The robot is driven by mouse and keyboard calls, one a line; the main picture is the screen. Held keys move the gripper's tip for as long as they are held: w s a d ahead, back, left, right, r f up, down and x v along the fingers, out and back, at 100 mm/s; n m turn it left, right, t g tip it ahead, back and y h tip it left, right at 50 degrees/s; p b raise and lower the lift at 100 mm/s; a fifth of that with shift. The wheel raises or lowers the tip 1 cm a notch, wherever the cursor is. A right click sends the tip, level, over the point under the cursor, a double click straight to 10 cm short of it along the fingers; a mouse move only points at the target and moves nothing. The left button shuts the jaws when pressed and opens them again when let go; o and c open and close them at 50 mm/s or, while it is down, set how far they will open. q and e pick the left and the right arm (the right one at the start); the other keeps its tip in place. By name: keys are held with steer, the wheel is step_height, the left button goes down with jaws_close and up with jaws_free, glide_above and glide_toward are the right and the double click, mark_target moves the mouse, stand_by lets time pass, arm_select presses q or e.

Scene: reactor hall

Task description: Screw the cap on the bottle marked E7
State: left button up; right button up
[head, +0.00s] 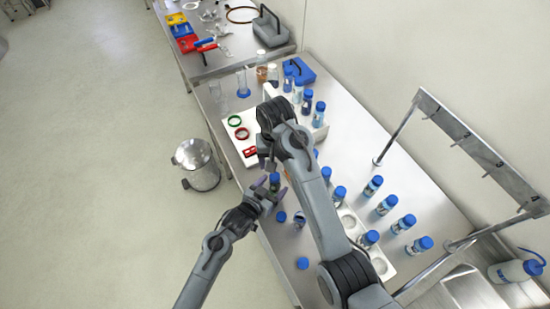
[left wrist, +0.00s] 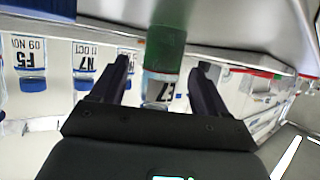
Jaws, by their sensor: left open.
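The bottle marked E7 (left wrist: 160,92) shows in the left wrist view, its label upside down, with a green section (left wrist: 165,48) above the label in the picture. It sits between the spread fingers of my left gripper (left wrist: 163,78). In the head view my left gripper (head: 271,187) is open at the table's left edge, around a small blue-topped item (head: 275,178) whose label I cannot read. I cannot tell whether the fingers touch it. My right gripper (head: 266,160) is just beyond, mostly hidden by its own wrist. Small blue caps (head: 282,216) (head: 303,263) lie on the table.
Several blue-capped bottles (head: 387,205) stand to the right, some by a white rack (head: 381,264). A white tray (head: 241,145) with coloured rings lies beyond my grippers. A metal bin (head: 198,166) stands on the floor at left. A metal frame (head: 480,150) rises at right.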

arm_select(q)
steer(key=v, duration=0.9)
steer(key=shift+a, duration=0.1)
